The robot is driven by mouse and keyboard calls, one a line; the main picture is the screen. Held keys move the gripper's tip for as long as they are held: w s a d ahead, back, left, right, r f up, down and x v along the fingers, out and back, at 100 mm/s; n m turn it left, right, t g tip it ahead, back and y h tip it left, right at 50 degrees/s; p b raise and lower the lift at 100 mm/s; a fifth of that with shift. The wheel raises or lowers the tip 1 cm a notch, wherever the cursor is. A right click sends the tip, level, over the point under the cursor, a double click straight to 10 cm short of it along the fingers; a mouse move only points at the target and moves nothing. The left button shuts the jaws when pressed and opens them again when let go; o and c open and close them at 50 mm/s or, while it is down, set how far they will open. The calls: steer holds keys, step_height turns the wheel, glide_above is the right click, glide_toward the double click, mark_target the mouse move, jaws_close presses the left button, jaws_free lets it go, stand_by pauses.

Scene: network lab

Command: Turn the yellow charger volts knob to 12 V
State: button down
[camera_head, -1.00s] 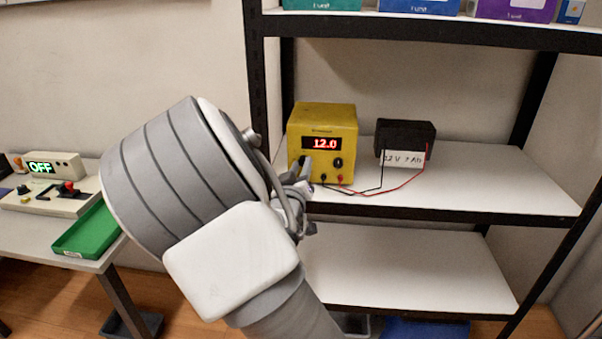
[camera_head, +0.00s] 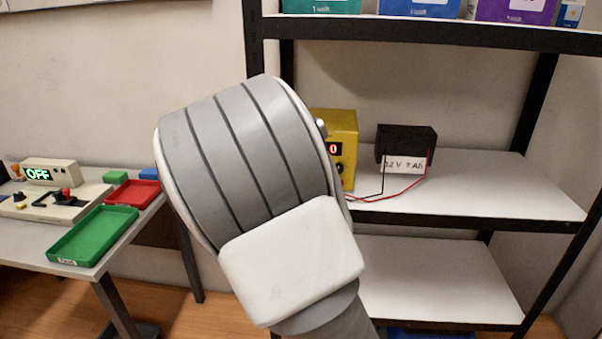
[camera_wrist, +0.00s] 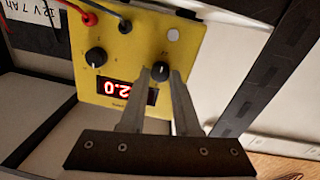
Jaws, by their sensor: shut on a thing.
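The yellow charger (camera_head: 348,122) stands on the shelf, mostly hidden behind my arm in the head view. It fills the upper part of the wrist view (camera_wrist: 135,38), seen upside down. Its red display (camera_wrist: 112,87) shows "2.0", with one end covered by a finger of mine. My gripper (camera_wrist: 161,76) is shut on a black knob (camera_wrist: 161,68) beside the display, one finger on each side. The lettering around this knob is too small to read. A second black knob (camera_wrist: 96,58) with a white pointer mark is free on the same panel.
A black battery (camera_head: 405,141) marked 12 V stands right of the charger, with black and red leads (camera_head: 400,191) running between them. A dark shelf post (camera_head: 257,50) rises close to my arm. The shelf (camera_head: 490,190) is clear further right. A table with trays stands left.

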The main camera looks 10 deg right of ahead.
steer(key=c, duration=0.6)
jaws_free()
steer(key=shift+b+v, duration=1.7)
steer(key=shift+v, duration=7)
steer(key=shift+s+d, duration=0.1)
